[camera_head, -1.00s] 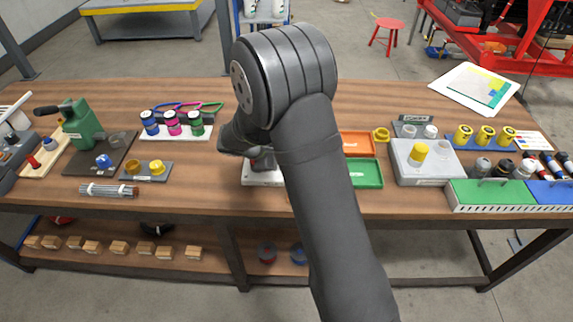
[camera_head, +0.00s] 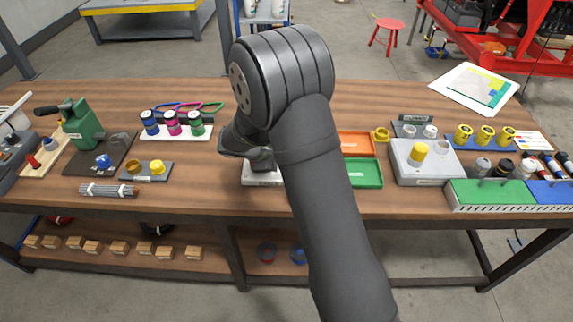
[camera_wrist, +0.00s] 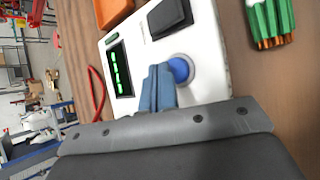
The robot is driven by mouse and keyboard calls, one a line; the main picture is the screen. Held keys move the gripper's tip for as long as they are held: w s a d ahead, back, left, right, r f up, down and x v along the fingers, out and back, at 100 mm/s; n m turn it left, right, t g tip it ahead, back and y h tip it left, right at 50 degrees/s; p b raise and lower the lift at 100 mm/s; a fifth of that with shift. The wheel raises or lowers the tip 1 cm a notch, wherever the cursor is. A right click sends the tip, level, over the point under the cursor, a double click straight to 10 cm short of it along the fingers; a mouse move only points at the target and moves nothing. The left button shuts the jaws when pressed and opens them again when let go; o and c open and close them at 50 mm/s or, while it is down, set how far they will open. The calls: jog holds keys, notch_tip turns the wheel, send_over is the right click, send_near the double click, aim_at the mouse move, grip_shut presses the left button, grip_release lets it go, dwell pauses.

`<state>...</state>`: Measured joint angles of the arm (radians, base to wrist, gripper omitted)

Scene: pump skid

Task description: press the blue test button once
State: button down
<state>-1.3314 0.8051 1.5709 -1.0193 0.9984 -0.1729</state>
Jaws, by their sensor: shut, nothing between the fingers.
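The blue test button (camera_wrist: 180,68) is a round blue knob on a white box (camera_wrist: 205,60), seen in the wrist view. My gripper (camera_wrist: 160,72) is shut and empty, its two narrow fingers side by side. The fingertips are right beside the button in the picture and cover part of its left side. I cannot tell whether they touch it. In the head view the white box (camera_head: 262,179) stands at the middle of the bench, mostly hidden by my arm, and the button is not visible there.
The box also has a display with green marks (camera_wrist: 119,68) and a black pad (camera_wrist: 167,17). A green bundle with copper-coloured ends (camera_wrist: 268,22) lies to the right in the wrist view, and a red cable (camera_wrist: 97,92) to the left. Orange (camera_head: 357,143) and green (camera_head: 366,173) trays stand right of my arm.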

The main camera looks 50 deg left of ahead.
jog(key=shift+s+d+f, duration=0.1)
jog(key=shift+d+f, duration=0.05)
jog(key=shift+f, duration=0.4)
jog(key=shift+s+d+f, duration=0.1)
jog(key=shift+d+f, duration=0.05)
jog(key=shift+f, duration=0.35)
dwell(0.6)
jog(key=shift+r, duration=0.1)
dwell(0.4)
jog(key=shift+a+r, duration=0.4)
jog(key=shift+r, duration=0.25)
jog(key=shift+w+r, duration=0.1)
jog(key=shift+r, duration=0.05)
jog(key=shift+a+r, duration=0.15)
jog(key=shift+r, duration=2.3)
